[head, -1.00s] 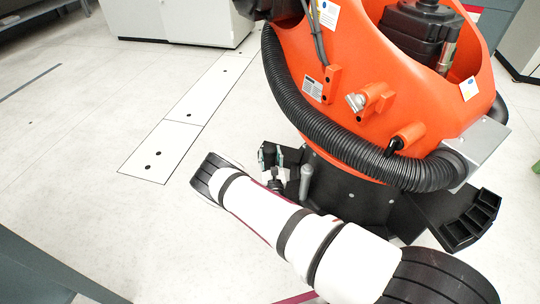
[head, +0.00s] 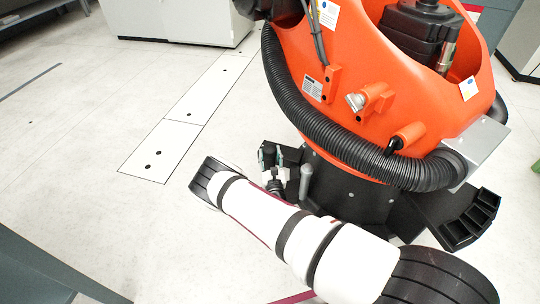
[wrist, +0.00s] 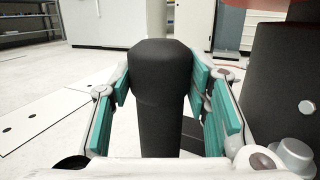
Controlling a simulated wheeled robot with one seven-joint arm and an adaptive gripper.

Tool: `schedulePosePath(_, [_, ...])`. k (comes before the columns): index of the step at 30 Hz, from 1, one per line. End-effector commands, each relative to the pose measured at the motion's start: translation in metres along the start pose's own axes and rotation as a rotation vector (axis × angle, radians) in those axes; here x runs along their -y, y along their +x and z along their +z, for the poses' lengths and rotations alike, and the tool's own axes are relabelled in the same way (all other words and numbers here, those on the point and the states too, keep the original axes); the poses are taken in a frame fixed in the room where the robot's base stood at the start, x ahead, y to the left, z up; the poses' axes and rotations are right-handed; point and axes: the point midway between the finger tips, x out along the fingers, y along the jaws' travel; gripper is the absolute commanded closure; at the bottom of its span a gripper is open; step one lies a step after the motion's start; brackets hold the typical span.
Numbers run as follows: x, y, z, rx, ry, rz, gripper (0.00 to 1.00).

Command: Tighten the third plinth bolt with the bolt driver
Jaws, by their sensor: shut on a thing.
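My gripper (wrist: 163,110) is shut on a black bolt driver (wrist: 160,72), with teal pads on both sides of its rounded upper end. The driver's shaft runs down between the fingers, and its lower tip is hidden. In the head view my gripper (head: 270,157) is small, beside the black plinth (head: 345,205) under the orange robot, and partly behind my white arm. In the wrist view a grey round bolt head (wrist: 306,106) shows on the dark plinth at right. I cannot tell which bolt is the third, or whether the driver touches one.
The orange robot (head: 350,75) with a thick black ribbed hose (head: 320,130) overhangs the plinth closely. A black slotted holder (head: 470,220) sits at the plinth's right. A pale grey upright cylinder (head: 305,182) stands near my gripper. Open floor lies to the left.

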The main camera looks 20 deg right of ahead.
Motion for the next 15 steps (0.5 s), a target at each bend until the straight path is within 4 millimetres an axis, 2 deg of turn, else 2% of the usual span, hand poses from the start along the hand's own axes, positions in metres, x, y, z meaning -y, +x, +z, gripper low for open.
schedulePosePath(15, [-0.0002,0.0008,-0.0009,0.006,0.000,0.000,0.95])
